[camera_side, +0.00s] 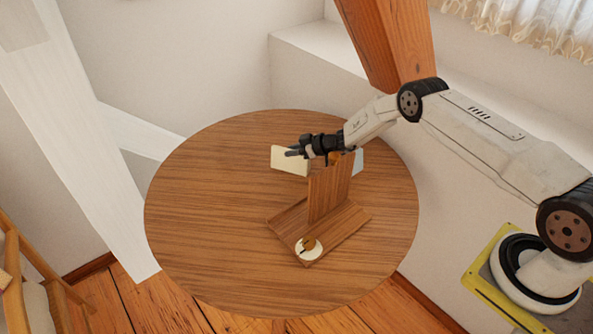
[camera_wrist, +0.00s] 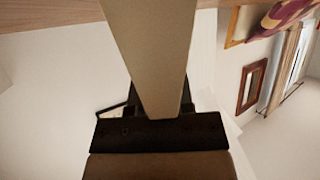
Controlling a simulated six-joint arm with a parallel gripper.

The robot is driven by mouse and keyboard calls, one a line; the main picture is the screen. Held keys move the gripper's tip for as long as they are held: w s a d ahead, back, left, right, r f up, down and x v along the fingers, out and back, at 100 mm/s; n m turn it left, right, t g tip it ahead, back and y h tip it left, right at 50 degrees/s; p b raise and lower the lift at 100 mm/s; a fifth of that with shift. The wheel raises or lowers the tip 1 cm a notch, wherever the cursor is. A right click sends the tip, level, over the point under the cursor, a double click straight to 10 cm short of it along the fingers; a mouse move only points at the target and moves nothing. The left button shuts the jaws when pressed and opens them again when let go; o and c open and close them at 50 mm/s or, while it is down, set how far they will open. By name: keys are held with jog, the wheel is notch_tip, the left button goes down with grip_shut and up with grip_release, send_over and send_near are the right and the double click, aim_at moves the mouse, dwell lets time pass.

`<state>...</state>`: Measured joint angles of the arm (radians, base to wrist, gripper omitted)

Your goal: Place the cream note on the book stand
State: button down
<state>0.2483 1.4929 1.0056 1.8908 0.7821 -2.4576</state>
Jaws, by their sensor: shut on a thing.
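The cream note (camera_side: 286,161) is held in my gripper (camera_side: 297,153), raised above the table just left of the book stand's upright panel. My gripper is shut on it, and the fingers cover part of its face. In the wrist view the cream note (camera_wrist: 150,50) runs from the top edge down to the dark gripper (camera_wrist: 155,125). The book stand (camera_side: 330,190) is brown wood, with a tilted back panel and a flat base, near the middle of the table. My gripper is at the height of the panel's top and partly hides that area.
A small pale round piece with a brown top (camera_side: 308,248) is at the stand's front base. A pale blue card (camera_side: 358,160) shows behind the panel. The round wooden table (camera_side: 205,210) is clear to the left. A timber post (camera_side: 390,45) stands behind the arm.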

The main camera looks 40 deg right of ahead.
jog(key=shift+r, duration=0.1)
notch_tip(320, 180, up, 9)
jog(key=shift+r, duration=0.4)
dwell(0.6)
jog(key=shift+r, duration=0.1)
dwell(0.5)
jog(key=s+a+r+m+t+h, duration=0.1)
jog(key=s+r, duration=0.3)
jog(key=r, duration=0.3)
jog(key=s+a+r+m+h, duration=0.1)
jog(key=s+r, duration=0.2)
jog(key=r, duration=0.5)
jog(key=s+a+r, duration=0.1)
jog(key=s+r, duration=0.2)
jog(key=s, duration=0.4)
jog(key=s+a+r+m+h, duration=0.1)
jog(key=s+r, duration=0.2)
jog(key=s, duration=0.4)
jog(key=shift+a+r+t, duration=0.25)
jog(key=shift+a+t, duration=0.05)
jog(key=shift+w, duration=0.15)
